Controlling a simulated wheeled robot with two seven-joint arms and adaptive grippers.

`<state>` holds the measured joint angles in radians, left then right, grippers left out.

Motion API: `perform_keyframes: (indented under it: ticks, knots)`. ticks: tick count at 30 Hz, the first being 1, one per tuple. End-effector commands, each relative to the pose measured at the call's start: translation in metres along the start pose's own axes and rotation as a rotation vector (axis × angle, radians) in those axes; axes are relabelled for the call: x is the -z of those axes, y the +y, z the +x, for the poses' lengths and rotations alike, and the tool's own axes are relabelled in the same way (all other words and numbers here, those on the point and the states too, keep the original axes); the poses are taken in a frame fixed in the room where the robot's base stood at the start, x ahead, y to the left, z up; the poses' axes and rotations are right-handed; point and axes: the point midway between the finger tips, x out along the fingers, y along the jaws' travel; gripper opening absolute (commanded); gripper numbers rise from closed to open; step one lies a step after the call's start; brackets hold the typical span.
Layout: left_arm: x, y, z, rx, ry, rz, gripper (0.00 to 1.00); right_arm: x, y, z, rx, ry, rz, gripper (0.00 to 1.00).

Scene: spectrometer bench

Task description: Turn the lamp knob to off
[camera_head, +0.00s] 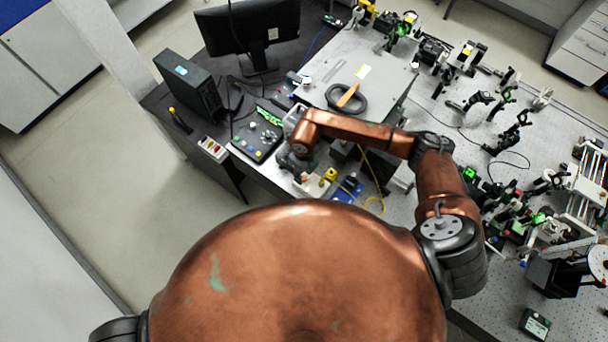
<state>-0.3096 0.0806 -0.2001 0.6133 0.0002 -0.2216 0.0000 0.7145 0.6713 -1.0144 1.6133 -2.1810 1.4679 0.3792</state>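My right arm reaches across the bench, and its dark gripper (295,162) points down by the front edge of the bench. It is small and partly covered by my own copper wrist, so I cannot tell whether its fingers are open or shut. The lamp knob cannot be made out; it may be hidden under the gripper or too small to see. A black control box (257,139) with several small knobs or buttons lies just left of the gripper. My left gripper is not in view.
A black computer tower (188,84) and a monitor (248,30) stand at the back left. A white box with coloured switches (212,149) sits at the left edge. A yellow cable (376,180) loops right of the gripper. Several optical mounts crowd the bench (520,190) at right.

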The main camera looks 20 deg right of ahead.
Motion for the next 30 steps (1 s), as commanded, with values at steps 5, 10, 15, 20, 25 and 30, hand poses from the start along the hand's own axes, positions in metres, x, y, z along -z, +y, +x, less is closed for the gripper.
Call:
perform_keyframes:
  ticks: [5, 10, 15, 20, 25, 30]
  knots:
    - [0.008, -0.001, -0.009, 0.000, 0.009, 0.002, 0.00, 0.000, 0.000, -0.014, 0.002, -0.001, -0.001, 0.33]
    - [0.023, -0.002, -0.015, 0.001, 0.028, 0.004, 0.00, 0.000, -0.001, -0.025, 0.002, 0.000, -0.001, 0.33]
    - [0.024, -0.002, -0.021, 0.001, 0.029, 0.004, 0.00, 0.000, -0.001, -0.037, 0.002, 0.000, -0.001, 0.33]
    - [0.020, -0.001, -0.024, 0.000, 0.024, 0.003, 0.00, 0.000, -0.001, -0.046, 0.001, -0.001, -0.001, 0.33]
    - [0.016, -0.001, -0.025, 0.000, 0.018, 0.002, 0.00, -0.001, -0.001, -0.058, 0.002, -0.002, 0.000, 0.33]
    - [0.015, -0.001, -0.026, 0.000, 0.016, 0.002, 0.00, 0.000, 0.000, -0.068, 0.001, 0.000, -0.001, 0.33]
